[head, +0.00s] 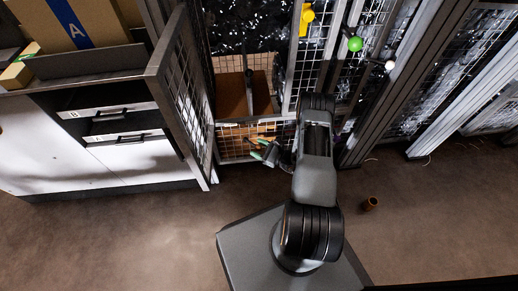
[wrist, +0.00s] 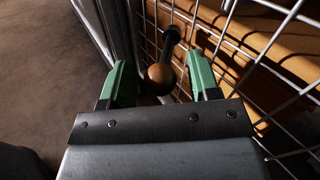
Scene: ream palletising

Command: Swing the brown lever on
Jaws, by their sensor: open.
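The brown lever (wrist: 160,79) shows in the wrist view as a round brown knob on a dark rod, in front of a wire mesh panel. My gripper (wrist: 158,64) is open, with one green finger on each side of the knob. The knob lies between the fingers, with a visible gap to each. In the head view my gripper (head: 260,150) is low by the mesh gate. I cannot make out the lever there.
Mesh panels (head: 180,85) stand left of my arm and behind it. A green knob (head: 355,44), a white knob (head: 390,65) and a yellow part (head: 307,14) are on the cage. A drawer cabinet (head: 85,150) stands left.

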